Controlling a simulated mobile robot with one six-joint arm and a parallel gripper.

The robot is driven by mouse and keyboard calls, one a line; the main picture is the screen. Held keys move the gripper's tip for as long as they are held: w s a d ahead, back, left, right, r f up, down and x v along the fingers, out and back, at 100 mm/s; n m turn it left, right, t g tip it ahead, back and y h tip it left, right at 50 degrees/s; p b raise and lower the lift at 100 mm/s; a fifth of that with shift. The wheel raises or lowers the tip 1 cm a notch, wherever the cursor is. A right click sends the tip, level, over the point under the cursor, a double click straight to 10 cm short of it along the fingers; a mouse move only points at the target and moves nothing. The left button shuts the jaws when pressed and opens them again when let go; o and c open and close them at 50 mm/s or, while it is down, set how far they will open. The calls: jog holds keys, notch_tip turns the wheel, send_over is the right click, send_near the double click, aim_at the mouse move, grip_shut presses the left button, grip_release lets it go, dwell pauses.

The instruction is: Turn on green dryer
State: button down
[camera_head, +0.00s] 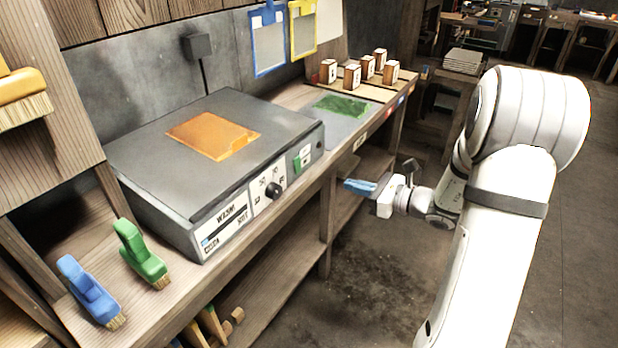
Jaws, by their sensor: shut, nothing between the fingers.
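A wide grey box-shaped machine (150,139) with a flat top stands on the wooden bench. Its front has a white label panel, a black knob (273,191) and a small green switch (303,157) near the right end. An orange sheet (213,134) lies on its top. A green sheet (342,106) lies on a thin grey plate behind it to the right. I cannot tell which is the green dryer. My gripper (352,187), with blue fingertips, is shut and empty. It is in front of the bench, right of and below the green switch, apart from it.
A green brush (140,252) and a blue brush (88,290) lie at the bench's near left end. Several small wooden blocks (352,76) stand on a board at the far end. Blue and yellow frames hang on the wall. Floor in front of the bench is clear.

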aim_at(299, 170)
jog(key=shift+w+d, duration=0.2)
jog(key=shift+d, duration=0.05)
jog(key=shift+f, duration=0.1)
jog(key=x, duration=1.4)
jog(key=shift+w+b, duration=0.1)
jog(key=shift+b, duration=0.2)
